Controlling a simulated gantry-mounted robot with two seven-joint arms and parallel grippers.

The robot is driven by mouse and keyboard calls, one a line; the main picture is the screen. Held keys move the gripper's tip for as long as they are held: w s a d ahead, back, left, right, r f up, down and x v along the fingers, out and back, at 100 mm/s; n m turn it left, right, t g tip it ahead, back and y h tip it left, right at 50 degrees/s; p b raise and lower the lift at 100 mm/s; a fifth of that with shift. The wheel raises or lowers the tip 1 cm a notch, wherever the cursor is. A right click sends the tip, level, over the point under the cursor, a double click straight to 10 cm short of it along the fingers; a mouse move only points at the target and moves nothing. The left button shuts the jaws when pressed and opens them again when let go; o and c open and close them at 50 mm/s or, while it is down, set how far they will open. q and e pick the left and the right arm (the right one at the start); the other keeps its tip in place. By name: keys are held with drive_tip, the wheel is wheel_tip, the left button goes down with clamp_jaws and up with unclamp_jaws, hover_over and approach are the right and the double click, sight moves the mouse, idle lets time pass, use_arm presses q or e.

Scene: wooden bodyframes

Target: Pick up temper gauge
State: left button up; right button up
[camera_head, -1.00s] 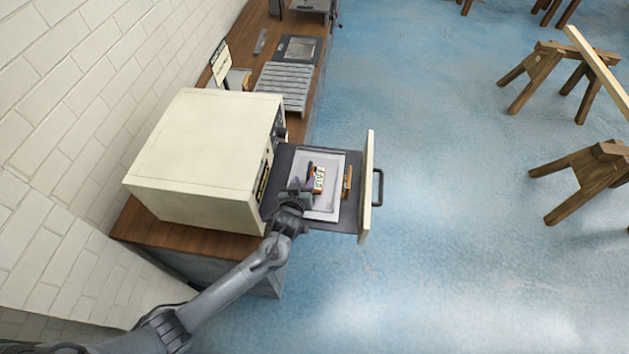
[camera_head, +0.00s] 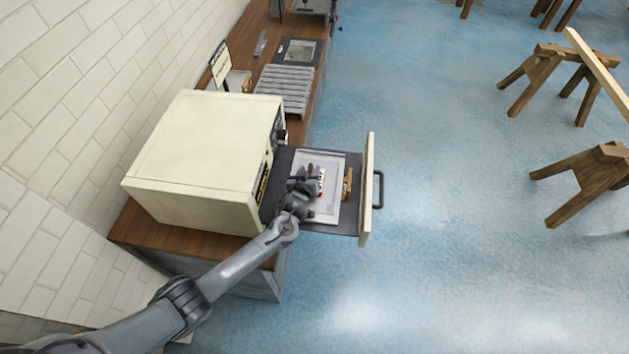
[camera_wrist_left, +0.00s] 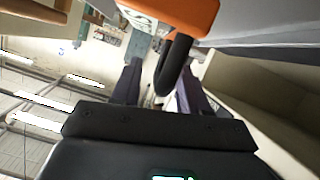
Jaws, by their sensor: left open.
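A small orange, white and dark object, which I take to be the temper gauge (camera_head: 321,182), lies on the pale tray in the pulled-out drawer. My left gripper (camera_head: 312,170) is over it and partly hides it. In the left wrist view, an orange body (camera_wrist_left: 188,15) with a black curved part is close to the gripper. The black curved part appears between the two dark fingers of the left gripper (camera_wrist_left: 160,80), which are apart. I cannot tell whether they touch it. My right gripper is not in view.
The drawer (camera_head: 340,226) extends from a beige box-like unit (camera_head: 205,150) on a wooden bench. Its upright front panel (camera_head: 367,190) stands to the right of the gripper. A brown strip (camera_head: 347,183) lies beside the gauge. Blue floor is clear to the right, before the wooden sawhorses (camera_head: 590,175).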

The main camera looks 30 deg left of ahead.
use_arm(q)
clamp_jaws()
drive_tip(key=shift+r, duration=0.2)
idle(0.5)
